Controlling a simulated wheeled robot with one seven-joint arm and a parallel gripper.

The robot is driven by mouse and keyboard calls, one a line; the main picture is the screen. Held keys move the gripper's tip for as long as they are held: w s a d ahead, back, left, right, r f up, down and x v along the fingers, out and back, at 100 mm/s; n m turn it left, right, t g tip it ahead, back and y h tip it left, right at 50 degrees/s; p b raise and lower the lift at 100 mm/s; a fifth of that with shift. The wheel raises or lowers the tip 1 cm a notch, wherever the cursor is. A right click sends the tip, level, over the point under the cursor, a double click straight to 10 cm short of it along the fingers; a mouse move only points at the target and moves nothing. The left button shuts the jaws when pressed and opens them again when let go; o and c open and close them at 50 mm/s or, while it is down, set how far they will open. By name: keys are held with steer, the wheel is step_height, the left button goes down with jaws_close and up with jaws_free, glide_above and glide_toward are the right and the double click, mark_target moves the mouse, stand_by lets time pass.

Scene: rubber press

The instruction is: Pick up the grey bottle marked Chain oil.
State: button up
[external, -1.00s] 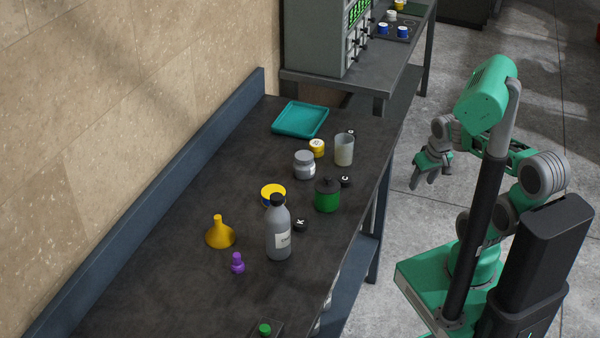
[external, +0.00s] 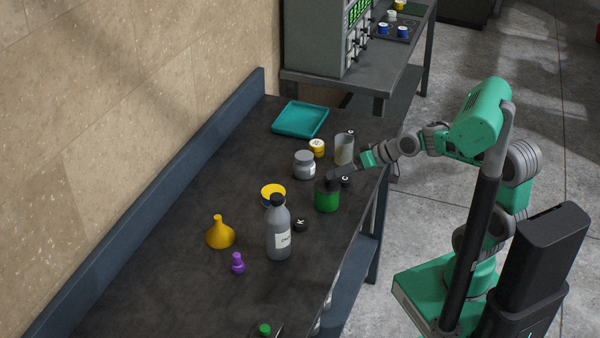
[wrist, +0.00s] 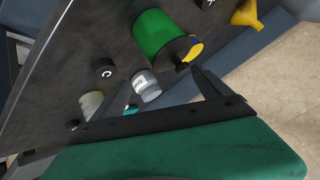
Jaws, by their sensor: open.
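The grey bottle (external: 278,240) with a black cap and a white label stands upright on the dark bench, near its front edge. Its label is too small to read fully. I cannot make the bottle out in the wrist view. My gripper (external: 338,176) is over the bench edge, beside and partly in front of the top of the green jar (external: 327,198), up and to the right of the bottle. In the wrist view my gripper (wrist: 162,82) has its two dark fingers spread, with nothing held between them.
A grey jar (external: 304,166), a beaker (external: 344,148), a yellow-topped blue tin (external: 272,189) and black caps (external: 300,225) stand nearby. A yellow funnel (external: 219,234) and purple piece (external: 237,263) are left of the bottle. A teal tray (external: 300,119) lies farther back.

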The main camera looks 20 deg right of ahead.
steer(key=a+r+y+b, duration=0.3)
steer(key=a+y, duration=0.3)
steer(key=a, duration=0.6)
steer(key=m+g+y+p, duration=0.3)
steer(key=m+y+p, duration=0.1)
steer(key=m, duration=2)
glide_toward(277, 219)
steer(key=w+a+f, duration=0.2)
steer(key=w+f, duration=0.1)
steer(key=w, duration=0.1)
steer(key=x, duration=0.4)
steer(key=p+x, duration=0.1)
steer(key=x, duration=0.1)
steer(key=shift+s+a, duration=0.1)
steer(key=shift+s, duration=0.3)
steer(key=shift+w+a, duration=0.15)
steer(key=shift+a, duration=0.25)
steer(key=shift+c, duration=0.5)
jaws_close()
steer(key=shift+r, duration=0.1)
